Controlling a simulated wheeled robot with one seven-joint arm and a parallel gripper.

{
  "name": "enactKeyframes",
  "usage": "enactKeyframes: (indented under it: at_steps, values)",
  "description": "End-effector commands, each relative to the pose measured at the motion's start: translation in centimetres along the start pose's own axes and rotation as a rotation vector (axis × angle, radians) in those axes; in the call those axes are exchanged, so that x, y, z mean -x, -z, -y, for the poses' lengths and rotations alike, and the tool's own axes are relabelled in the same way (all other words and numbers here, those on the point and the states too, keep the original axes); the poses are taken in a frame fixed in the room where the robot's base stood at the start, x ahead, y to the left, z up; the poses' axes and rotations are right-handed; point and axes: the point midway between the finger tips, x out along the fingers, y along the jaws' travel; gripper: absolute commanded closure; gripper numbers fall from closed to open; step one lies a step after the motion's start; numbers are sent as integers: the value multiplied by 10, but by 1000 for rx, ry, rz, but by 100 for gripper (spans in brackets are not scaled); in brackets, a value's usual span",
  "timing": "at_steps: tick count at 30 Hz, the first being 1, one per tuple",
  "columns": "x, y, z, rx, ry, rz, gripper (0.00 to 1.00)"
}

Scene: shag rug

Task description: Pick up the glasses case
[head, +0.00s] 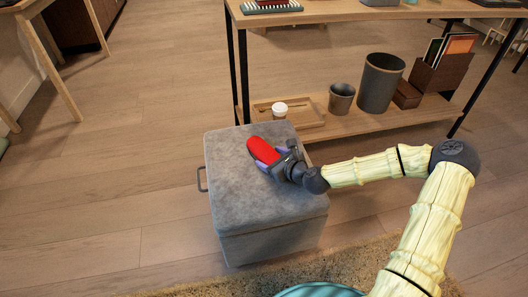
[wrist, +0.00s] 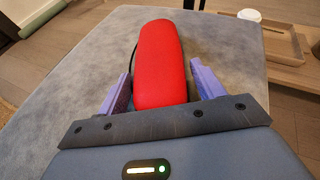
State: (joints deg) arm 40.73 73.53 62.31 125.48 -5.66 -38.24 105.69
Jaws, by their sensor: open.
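The red glasses case (head: 263,150) lies on top of the grey ottoman (head: 239,190). In the wrist view the long, rounded case (wrist: 160,62) points away from me, with its near end between my gripper's two purple fingers. My gripper (head: 272,162) is low over the ottoman top at the near end of the case. In the wrist view my gripper (wrist: 160,88) is open, with one finger on each side of the case. The case's near end is hidden behind the gripper body.
A wooden shelf table (head: 390,9) with black legs stands behind the ottoman. Its lower shelf holds a tray (head: 310,122) with a white-lidded cup (head: 280,109), two dark bins (head: 380,83) and a file box (head: 440,75). The ottoman top around the case is clear.

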Motion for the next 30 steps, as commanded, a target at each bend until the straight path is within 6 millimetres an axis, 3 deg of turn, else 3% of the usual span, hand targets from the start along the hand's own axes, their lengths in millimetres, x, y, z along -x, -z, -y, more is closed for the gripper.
enactKeyframes:
  at_steps: [2,7,9,20,30]
  values:
    - [0,0,0,0,0,0,32]
    - [0,0,0,0,0,0,66]
    - [0,0,0,0,0,0,72]
    - [5,-12,2,0,1,1,72]
    - [28,-67,10,0,1,1,72]
